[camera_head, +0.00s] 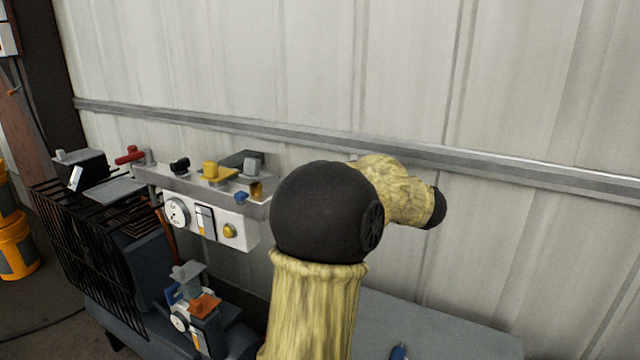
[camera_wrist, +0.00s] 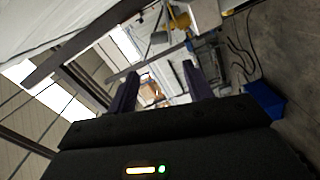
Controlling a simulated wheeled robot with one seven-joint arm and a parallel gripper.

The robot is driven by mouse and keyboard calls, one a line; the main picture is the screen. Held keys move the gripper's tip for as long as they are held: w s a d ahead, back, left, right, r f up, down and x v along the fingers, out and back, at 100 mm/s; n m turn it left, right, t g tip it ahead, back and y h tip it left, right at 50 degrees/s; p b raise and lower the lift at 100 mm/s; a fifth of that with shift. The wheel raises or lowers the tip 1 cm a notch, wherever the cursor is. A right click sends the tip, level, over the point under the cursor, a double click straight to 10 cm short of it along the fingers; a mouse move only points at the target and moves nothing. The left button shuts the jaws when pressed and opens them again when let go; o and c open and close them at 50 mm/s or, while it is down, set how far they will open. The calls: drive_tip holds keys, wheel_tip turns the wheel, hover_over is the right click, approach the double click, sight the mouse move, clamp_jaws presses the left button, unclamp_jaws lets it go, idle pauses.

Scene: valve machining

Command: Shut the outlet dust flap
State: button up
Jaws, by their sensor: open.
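A valve panel (camera_head: 229,222) with a gauge, a switch and fittings stands left of centre in the head view. Along its top ledge are a red handle (camera_head: 130,155), a black knob (camera_head: 180,165), a yellow handle (camera_head: 215,172) and a grey block with a dark plate (camera_head: 253,164). A blue knob (camera_head: 241,197) and a brass fitting (camera_head: 256,189) sit at its right end. I cannot tell which part is the outlet dust flap. My gripper (camera_wrist: 160,70) shows only in the wrist view, open, with nothing visible between its fingers; a yellow part (camera_wrist: 178,20) appears beyond it.
A black wire guard (camera_head: 90,260) stands left of the panel. A smaller valve unit with an orange handle (camera_head: 204,304) is below it. A ribbed wall with a rail (camera_head: 480,168) runs behind. A blue box (camera_wrist: 264,98) is on the floor in the wrist view.

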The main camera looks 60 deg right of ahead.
drive_tip(key=shift+r+p, duration=0.2)
drive_tip(key=shift+p, duration=0.1)
drive_tip(key=c, duration=0.7)
drive_tip(key=shift+w+d+r+m+p, duration=0.15)
drive_tip(key=shift+r+m+p, duration=0.15)
drive_tip(key=shift+p, duration=0.25)
drive_tip(key=shift+c, duration=1.4)
drive_tip(key=r+m+p, duration=0.1)
drive_tip(key=m+p, duration=0.1)
drive_tip(key=p, duration=0.2)
drive_tip(key=w+d+r+m+p, duration=0.1)
drive_tip(key=r+m+p, duration=0.1)
drive_tip(key=p, duration=0.2)
drive_tip(key=shift+w+d+r+g, duration=0.1)
drive_tip(key=shift+w+d+g, duration=0.1)
drive_tip(key=shift+g, duration=0.2)
clamp_jaws()
drive_tip(key=w+d+r+m+g+p, duration=0.1)
drive_tip(key=r+m+p, duration=0.2)
drive_tip(key=m+p, duration=0.3)
drive_tip(key=w+r+m+y+p, duration=0.1)
drive_tip(key=m+p, duration=0.6)
drive_tip(key=p, duration=0.7)
drive_tip(key=shift+w+d+r+g, duration=0.4)
drive_tip(key=shift+w+r, duration=0.25)
drive_tip(key=shift+r, duration=0.3)
